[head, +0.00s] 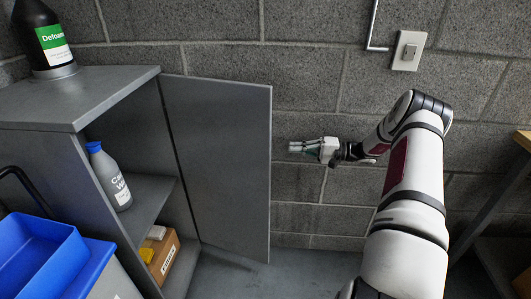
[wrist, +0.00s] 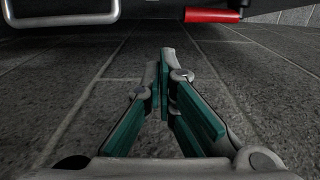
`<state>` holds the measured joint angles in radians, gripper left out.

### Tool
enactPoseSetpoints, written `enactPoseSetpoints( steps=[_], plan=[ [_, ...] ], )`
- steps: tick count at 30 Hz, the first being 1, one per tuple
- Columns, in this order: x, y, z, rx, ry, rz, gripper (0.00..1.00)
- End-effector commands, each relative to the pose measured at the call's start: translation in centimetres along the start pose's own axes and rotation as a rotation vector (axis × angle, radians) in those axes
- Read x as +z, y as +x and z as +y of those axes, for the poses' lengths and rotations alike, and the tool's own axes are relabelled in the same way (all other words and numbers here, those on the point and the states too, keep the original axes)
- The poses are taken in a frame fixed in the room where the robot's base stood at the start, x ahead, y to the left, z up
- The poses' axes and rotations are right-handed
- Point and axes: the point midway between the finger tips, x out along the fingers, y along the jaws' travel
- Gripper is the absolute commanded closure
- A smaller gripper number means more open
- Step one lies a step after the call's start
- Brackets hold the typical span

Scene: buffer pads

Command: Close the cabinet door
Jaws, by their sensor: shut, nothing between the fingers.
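The grey cabinet (head: 110,92) stands at the left in the head view. Its door (head: 222,165) is swung wide open, hinged at the cabinet's right front edge and reaching toward the right. My gripper (head: 292,147) is to the right of the door's free edge, apart from it, in front of the block wall. In the wrist view my gripper's green-padded fingers (wrist: 166,65) are together at the tips with nothing held. The door cannot be made out in the wrist view.
A bottle (head: 108,175) with a blue cap and a cardboard box (head: 162,255) sit on the cabinet shelves. A black bottle (head: 42,35) stands on top. Blue bins (head: 45,262) are at the lower left. A wooden-topped table (head: 524,139) is at the right.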

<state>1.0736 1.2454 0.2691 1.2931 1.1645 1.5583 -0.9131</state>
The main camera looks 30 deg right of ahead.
Motion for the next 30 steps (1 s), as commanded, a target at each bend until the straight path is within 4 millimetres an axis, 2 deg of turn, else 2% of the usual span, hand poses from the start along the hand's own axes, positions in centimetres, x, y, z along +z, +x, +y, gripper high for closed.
enactPoseSetpoints(
  steps=[5,17,24,30],
  plan=[
    [0.1,2.5,0.0,0.000,0.000,-0.005,1.00],
    [0.3,10.1,0.1,0.002,0.001,-0.005,1.00],
    [3.0,10.5,0.0,0.001,0.003,-0.003,1.00],
    [3.9,10.7,0.0,0.001,0.002,-0.002,1.00]
  ],
)
